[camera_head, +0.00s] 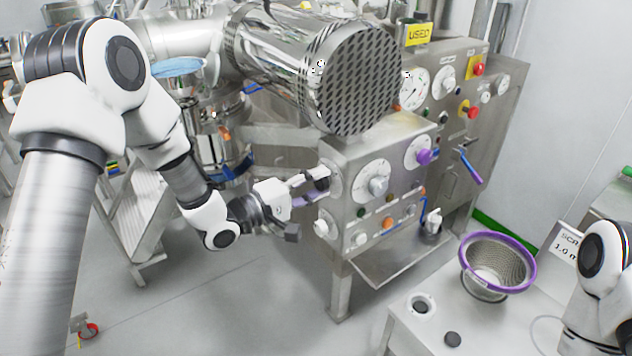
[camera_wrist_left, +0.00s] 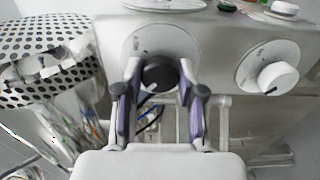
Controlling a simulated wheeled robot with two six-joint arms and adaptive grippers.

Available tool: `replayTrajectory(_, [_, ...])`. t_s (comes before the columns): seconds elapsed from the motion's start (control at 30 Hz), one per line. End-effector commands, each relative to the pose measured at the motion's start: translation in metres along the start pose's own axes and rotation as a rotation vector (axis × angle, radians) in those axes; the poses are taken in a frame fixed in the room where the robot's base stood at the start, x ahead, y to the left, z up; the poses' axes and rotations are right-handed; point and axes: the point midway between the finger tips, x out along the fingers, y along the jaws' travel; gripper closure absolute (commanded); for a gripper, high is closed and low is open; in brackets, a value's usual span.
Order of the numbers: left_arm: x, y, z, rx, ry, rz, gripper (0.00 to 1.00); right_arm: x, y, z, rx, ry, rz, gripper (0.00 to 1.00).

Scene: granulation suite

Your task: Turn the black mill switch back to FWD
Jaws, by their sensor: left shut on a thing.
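The black mill switch (camera_wrist_left: 158,74) is a round black knob on a pale dial plate on the steel control box (camera_head: 348,158). In the left wrist view it sits between the fingertips of my left gripper (camera_wrist_left: 160,82), which is shut on it. The small lettering on the dial plate is too blurred to read. In the head view my left gripper (camera_head: 316,180) reaches the left edge of the box front, and its fingers hide the switch. My right gripper is out of view; only part of my right arm shows at the lower right.
A white knob (camera_head: 378,186) and a purple knob (camera_head: 424,157) are on the box, right of the switch. A perforated motor cover (camera_head: 362,85) hangs above it. A purple-rimmed sieve (camera_head: 512,240) stands on the bench at the right.

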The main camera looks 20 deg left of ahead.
Motion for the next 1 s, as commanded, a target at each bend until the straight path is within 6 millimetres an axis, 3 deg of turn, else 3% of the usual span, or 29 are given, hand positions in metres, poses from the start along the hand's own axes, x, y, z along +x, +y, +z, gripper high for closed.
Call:
replayTrajectory(0.47, [0.001,0.005,-0.003,-0.015,0.005,0.012,0.96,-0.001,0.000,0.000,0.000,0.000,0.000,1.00])
replayTrajectory(0.5, [0.001,0.005,-0.002,-0.015,0.005,0.011,0.58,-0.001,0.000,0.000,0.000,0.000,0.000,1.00])
replayTrajectory(0.57, [0.001,0.004,-0.002,-0.015,0.005,0.011,0.37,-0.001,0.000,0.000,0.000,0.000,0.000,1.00])
replayTrajectory(0.87, [0.000,0.002,-0.001,-0.017,0.002,0.004,0.36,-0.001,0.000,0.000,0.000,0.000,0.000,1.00])
replayTrajectory(1.0, [-0.011,0.001,-0.002,-0.020,0.005,0.002,0.36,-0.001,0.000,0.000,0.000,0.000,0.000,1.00])
